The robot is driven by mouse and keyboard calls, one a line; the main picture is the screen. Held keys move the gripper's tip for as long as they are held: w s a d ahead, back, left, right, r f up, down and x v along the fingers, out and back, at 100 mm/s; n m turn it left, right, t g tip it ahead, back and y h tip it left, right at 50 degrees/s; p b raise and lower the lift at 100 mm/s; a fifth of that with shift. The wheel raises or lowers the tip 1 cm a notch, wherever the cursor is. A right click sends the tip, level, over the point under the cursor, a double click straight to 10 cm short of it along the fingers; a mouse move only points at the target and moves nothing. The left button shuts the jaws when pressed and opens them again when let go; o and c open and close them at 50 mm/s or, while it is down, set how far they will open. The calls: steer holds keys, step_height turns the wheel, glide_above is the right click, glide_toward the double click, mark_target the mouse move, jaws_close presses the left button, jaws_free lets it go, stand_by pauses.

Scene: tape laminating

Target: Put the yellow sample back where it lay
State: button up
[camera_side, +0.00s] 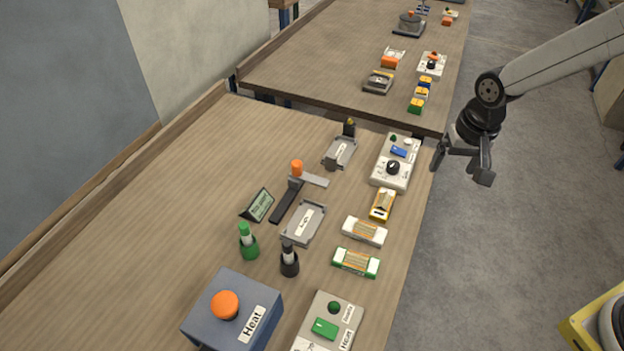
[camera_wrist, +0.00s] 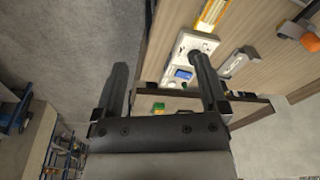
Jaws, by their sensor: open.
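The yellow sample (camera_side: 383,206), a small yellow-edged block with a pale middle, lies on the near table close to its right edge, just below the white control box. It also shows at the top of the wrist view (camera_wrist: 212,14), partly cut off. My gripper (camera_side: 464,168) hangs past the table's right edge, over the floor, up and right of the yellow sample and apart from it. Its two fingers (camera_wrist: 158,65) are spread wide with nothing between them. A white sample (camera_side: 364,232) and a green sample (camera_side: 356,262) lie in a row below the yellow one.
The control box (camera_side: 396,161) stands at the table edge nearest my gripper. Two grey trays (camera_side: 303,223) (camera_side: 340,152), an orange-knobbed lever (camera_side: 297,168), green and black bottles, and a blue Heat box (camera_side: 232,312) stand further left. The table's left part is clear.

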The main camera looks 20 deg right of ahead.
steer(key=s+d+n+t, duration=0.1)
steer(key=s+d+n, duration=0.3)
steer(key=s, duration=0.5)
steer(key=shift+s+d+r, duration=0.2)
steer(key=shift+s+d, duration=0.1)
steer(key=shift+d, duration=0.45)
